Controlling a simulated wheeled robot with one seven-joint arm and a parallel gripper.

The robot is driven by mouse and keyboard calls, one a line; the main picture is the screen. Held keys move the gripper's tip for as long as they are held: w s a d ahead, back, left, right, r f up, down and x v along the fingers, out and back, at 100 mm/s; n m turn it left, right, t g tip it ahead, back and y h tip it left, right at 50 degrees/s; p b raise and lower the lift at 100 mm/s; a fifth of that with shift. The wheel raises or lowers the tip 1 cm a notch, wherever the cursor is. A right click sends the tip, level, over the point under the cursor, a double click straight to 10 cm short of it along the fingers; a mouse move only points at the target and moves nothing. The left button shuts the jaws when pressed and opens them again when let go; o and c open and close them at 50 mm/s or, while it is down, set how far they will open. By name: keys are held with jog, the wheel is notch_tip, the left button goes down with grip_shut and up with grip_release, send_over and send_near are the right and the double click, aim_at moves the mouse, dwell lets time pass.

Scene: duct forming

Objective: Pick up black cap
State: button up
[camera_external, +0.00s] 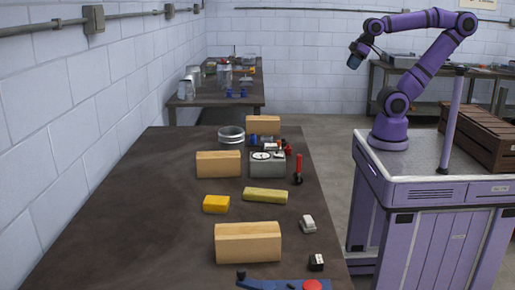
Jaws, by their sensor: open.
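I cannot clearly single out a black cap. Small dark items show on the dark table (130,215): a small black block with white marks (316,263) at the front right, and a black knob-like piece (241,274) by a blue tool at the front edge. Small dark bits are also clustered by the grey box at the back right. My gripper (353,61) is high up, right of the table and well away from these items. It is open and nothing shows in it.
Wooden blocks (248,243), a yellow block (216,204), a yellow-green bar (265,195), a grey box (267,164), a red-handled tool (299,169) and a metal ring (231,137) crowd the table's right half. Its left half is clear. A brown crate (483,138) is far right.

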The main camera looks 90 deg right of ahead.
jog(key=o, duration=0.5)
jog(key=shift+o, duration=0.2)
jog(key=shift+w, duration=0.1)
jog(key=g, duration=0.5)
send_over(283, 139)
notch_tip(283, 139, down, 33)
jog(key=shift+w+d+f, duration=0.1)
jog(key=shift+d+f, duration=0.05)
jog(key=shift+f, duration=1.75)
jog(key=shift+s+d+f, duration=0.1)
jog(key=shift+d+f, duration=0.1)
jog(key=shift+f, duration=1.65)
jog(key=shift+w+d+f, duration=0.1)
jog(key=shift+d+f, duration=0.05)
jog(key=shift+f, duration=1.75)
